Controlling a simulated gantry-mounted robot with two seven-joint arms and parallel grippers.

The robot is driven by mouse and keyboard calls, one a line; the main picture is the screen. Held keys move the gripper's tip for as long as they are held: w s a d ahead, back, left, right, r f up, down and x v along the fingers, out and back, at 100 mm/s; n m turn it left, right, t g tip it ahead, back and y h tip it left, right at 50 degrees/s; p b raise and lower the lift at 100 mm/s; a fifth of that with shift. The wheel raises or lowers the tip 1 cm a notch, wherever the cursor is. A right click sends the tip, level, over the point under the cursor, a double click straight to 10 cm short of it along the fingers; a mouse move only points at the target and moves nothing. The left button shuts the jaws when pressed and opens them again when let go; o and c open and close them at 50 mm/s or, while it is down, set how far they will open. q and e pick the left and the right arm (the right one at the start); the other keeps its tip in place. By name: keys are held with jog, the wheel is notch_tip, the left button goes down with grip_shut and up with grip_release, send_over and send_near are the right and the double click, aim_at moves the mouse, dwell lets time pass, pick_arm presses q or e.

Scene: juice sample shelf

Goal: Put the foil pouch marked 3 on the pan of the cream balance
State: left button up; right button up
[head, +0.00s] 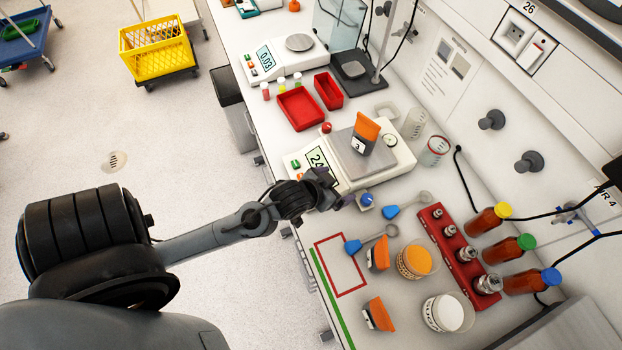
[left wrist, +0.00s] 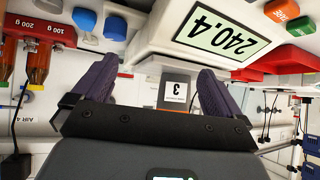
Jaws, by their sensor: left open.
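The foil pouch marked 3 (head: 366,128), orange and dark with a white label, stands on the grey pan (head: 350,159) of the cream balance (head: 339,181) in the head view. Its label also shows between my fingers in the left wrist view (left wrist: 176,92). The balance display (left wrist: 222,30) reads 240.4. My left gripper (head: 338,192) is open and empty, at the balance's near right corner and apart from the pouch. It also shows in the left wrist view (left wrist: 162,68). My right gripper is in neither view.
Two other orange pouches (head: 378,257) (head: 380,314) stand near a red outline on the bench. Blue-handled scoops (head: 357,246), tubs (head: 415,262) and a red weight rack (head: 455,255) crowd the right. Red trays (head: 300,109) and another balance (head: 286,66) stand beyond.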

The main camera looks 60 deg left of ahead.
pick_arm(q)
jog(key=s+d+f+m+g, duration=0.1)
jog(key=s+d+g, duration=0.2)
jog(key=s, duration=0.4)
jog(key=s+d+f+m+g+h, duration=0.1)
jog(key=s+d+m+g, duration=0.1)
jog(key=s, duration=0.5)
jog(key=shift+s+d+g+h, duration=0.3)
jog(key=shift+d+g, duration=0.4)
jog(key=shift+d, duration=0.55)
jog(key=shift+w+r, duration=0.1)
